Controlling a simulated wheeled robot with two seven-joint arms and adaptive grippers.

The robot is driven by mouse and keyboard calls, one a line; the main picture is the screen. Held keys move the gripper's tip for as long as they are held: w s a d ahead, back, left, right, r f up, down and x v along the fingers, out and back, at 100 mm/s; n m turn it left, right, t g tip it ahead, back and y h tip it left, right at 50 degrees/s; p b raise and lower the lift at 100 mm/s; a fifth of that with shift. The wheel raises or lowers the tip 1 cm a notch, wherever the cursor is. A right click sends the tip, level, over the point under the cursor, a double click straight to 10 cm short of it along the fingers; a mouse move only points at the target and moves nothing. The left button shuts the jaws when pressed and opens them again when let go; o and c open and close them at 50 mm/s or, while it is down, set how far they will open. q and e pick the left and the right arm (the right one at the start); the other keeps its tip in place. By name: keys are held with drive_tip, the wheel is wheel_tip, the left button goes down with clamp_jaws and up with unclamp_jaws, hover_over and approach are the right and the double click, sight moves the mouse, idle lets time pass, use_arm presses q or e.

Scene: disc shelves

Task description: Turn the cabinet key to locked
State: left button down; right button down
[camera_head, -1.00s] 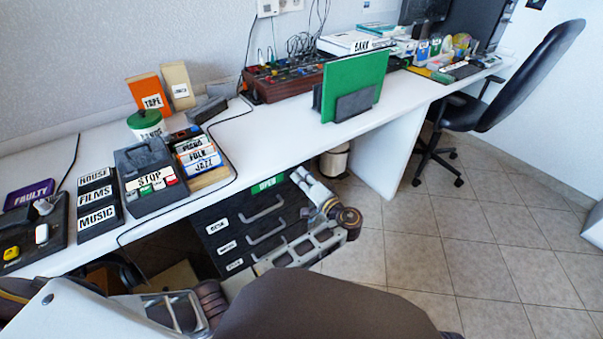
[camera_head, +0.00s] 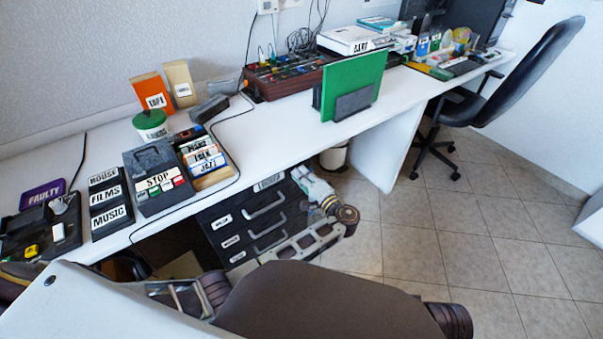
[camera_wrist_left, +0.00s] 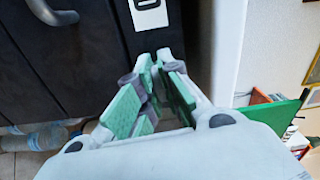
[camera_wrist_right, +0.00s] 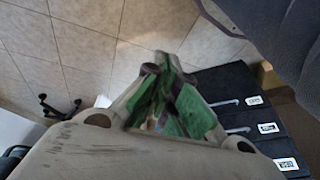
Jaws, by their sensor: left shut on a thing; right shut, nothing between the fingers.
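The black drawer cabinet (camera_head: 232,222) stands under the white desk with its drawers shut. The sign at its top front edge (camera_head: 268,182) is now pale with dark lettering, too small to read surely. My left gripper (camera_head: 300,174) is at the cabinet's upper right front corner, where the key is. It is shut on the key, which the fingers hide. In the left wrist view the fingertips (camera_wrist_left: 163,66) meet close to the black front, beside a white label (camera_wrist_left: 148,12). My right gripper (camera_wrist_right: 165,72) is shut and empty, away from the cabinet (camera_wrist_right: 225,85).
The desk (camera_head: 262,133) above carries a STOP deck (camera_head: 150,170), label trays and a green panel (camera_head: 355,82). A pale bin (camera_head: 334,157) stands beside the cabinet. An office chair (camera_head: 510,75) is at the right. The tiled floor (camera_head: 440,230) is open.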

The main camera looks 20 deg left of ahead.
use_arm(q)
drive_tip(key=shift+m+p, duration=0.65)
drive_tip(key=shift+m, duration=0.05)
use_arm(e)
drive_tip(key=shift+d+f+g, duration=0.2)
drive_tip(key=shift+f+g, duration=0.1)
drive_tip(key=shift+f, duration=0.95)
drive_tip(key=shift+r, duration=0.1)
use_arm(q)
drive_tip(key=c, duration=1.6)
unclamp_jaws()
drive_tip(key=shift+d, duration=0.1)
use_arm(e)
drive_tip(key=shift+s, duration=0.1)
use_arm(q)
drive_tip(key=shift+f+n+b, duration=0.15)
drive_tip(key=shift+n+b, duration=0.75)
drive_tip(key=shift+b, duration=0.2)
drive_tip(key=shift+n+b, duration=1.9)
drive_tip(key=shift+b, duration=0.4)
drive_tip(key=shift+n+b, duration=1.7)
drive_tip(key=shift+b, duration=0.4)
use_arm(e)
wheel_tip(320, 180, down, 11)
